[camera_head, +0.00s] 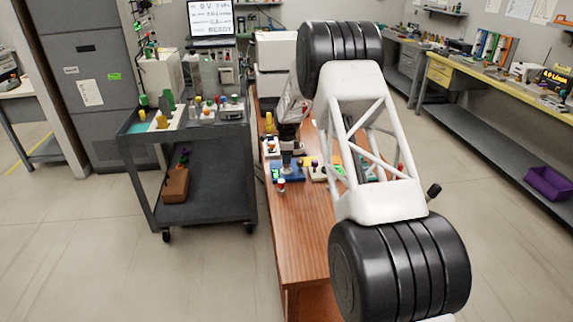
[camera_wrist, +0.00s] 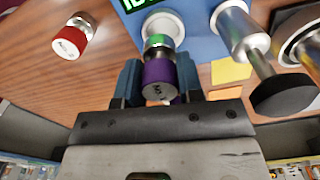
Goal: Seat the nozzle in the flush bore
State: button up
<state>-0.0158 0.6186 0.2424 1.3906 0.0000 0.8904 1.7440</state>
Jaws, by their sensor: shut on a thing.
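In the wrist view, my gripper (camera_wrist: 158,75) is shut on a purple cylinder (camera_wrist: 160,76) with a green and metallic far end, apparently the nozzle. Its dark blue fingers stand on either side of it. The far end points at a white round collar (camera_wrist: 165,21) on a blue block (camera_wrist: 197,30), apparently the flush bore. The nozzle overlaps the collar's near edge in the picture; I cannot tell whether they touch, and the collar's opening is partly hidden. In the head view, the blue block (camera_head: 289,173) sits on the wooden bench, and the nozzle is too small to make out.
A metal cylinder (camera_wrist: 237,24) and a black knob (camera_wrist: 283,94) are close on the right. A grey cart (camera_head: 190,125) stands left.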

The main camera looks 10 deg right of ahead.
jog(key=shift+w, duration=0.2)
jog(key=shift+f, duration=1.75)
jog(key=shift+f, duration=0.15)
jog(key=o, duration=1)
jog(key=shift+c, duration=0.2)
jog(key=shift+r, duration=6.15)
